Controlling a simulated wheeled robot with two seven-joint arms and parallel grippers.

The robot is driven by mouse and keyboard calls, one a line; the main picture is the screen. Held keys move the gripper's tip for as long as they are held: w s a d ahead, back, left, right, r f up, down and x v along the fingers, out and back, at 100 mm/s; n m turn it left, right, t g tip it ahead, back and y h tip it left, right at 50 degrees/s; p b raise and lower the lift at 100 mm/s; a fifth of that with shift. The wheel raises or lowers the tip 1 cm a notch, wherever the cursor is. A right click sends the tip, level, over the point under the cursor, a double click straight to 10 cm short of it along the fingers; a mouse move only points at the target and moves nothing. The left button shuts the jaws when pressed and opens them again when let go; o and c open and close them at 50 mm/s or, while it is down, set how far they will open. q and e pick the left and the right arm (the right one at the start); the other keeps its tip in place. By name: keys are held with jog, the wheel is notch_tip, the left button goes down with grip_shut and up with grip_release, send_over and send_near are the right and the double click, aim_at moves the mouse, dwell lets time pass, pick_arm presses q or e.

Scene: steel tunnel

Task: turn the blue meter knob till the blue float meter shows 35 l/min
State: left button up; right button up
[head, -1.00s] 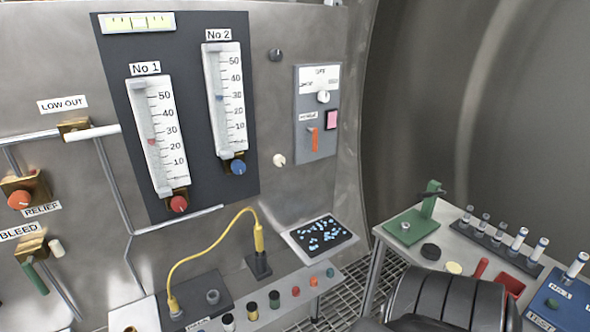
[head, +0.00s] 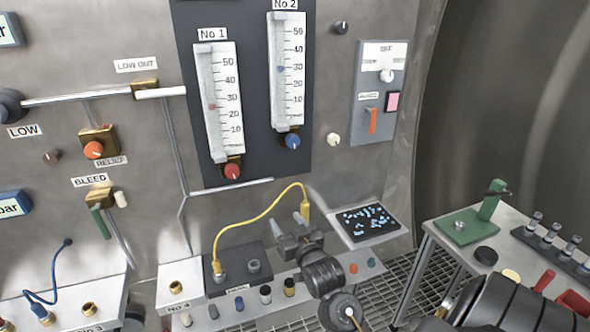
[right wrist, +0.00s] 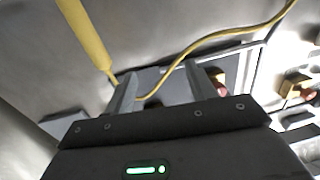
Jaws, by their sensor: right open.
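The blue meter knob (head: 292,141) sits at the foot of the No 2 float meter (head: 286,72) on the dark panel. The blue float (head: 281,69) stands close to the 30 mark. My right gripper (head: 291,229) is open and empty, below the knob and well apart from it, near the yellow cable. In the right wrist view its two fingers (right wrist: 161,88) stand apart with nothing held between them. The blue knob cannot be made out in that view. My left gripper is not in view.
The No 1 meter (head: 218,102) with its red knob (head: 232,171) is left of the No 2 meter. A yellow cable (head: 250,211) arches beside my right gripper. A white knob (head: 333,139) and a switch plate (head: 380,92) are to the right. The wall before the blue knob is clear.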

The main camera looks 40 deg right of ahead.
aim_at(294, 145)
jog(key=s+d+r+m+t+h, duration=0.1)
jog(key=s+d+r+t+h, duration=0.1)
jog(key=r, duration=0.5)
jog(key=s+d+r+m+t+h, duration=0.1)
jog(key=d+r+m+t+h, duration=0.1)
jog(key=r, duration=0.5)
jog(key=shift+g, duration=0.3)
jog(key=p+x, duration=0.3)
jog(key=x, duration=0.6)
jog(key=shift+w+d+r, duration=0.15)
jog(key=shift+w+r, duration=0.1)
jog(key=shift+r, duration=0.05)
jog(key=shift+w+d+r, duration=0.15)
jog(key=shift+w+d, duration=0.05)
jog(key=shift+w, duration=0.4)
jog(key=shift+c, duration=0.5)
